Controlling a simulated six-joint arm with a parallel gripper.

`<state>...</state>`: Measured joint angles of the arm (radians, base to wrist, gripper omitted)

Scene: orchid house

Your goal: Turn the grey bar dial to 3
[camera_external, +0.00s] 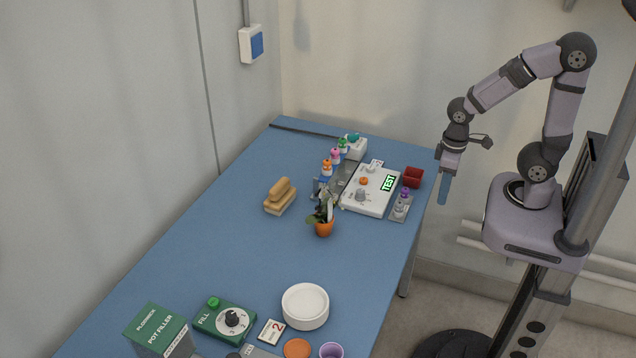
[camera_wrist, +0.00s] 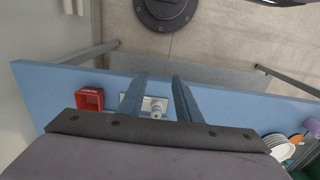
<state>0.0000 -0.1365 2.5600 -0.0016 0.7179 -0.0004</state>
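A white box (camera_external: 371,203) with a green-lit display reading TEST stands at the table's far right. A grey dial (camera_external: 361,195) sits on its top near the left front; its pointing direction is too small to read. A dark dial (camera_external: 232,318) on a white numbered disc sits on the green FILL box (camera_external: 212,326) at the front. My gripper (camera_external: 442,204) hangs beyond the table's right edge, apart from both dials. The wrist view shows its two blue fingers (camera_wrist: 160,76) spread with nothing held between them. Neither dial can be made out in the wrist view.
A red box (camera_external: 413,177) and a grey tray (camera_external: 400,214) with small bottles stand between my gripper and the white box. A potted plant (camera_external: 324,227), a bottle rack and a tan block (camera_external: 280,203) stand left of it. White dishes (camera_external: 305,307) stand nearer. The mid-table is clear.

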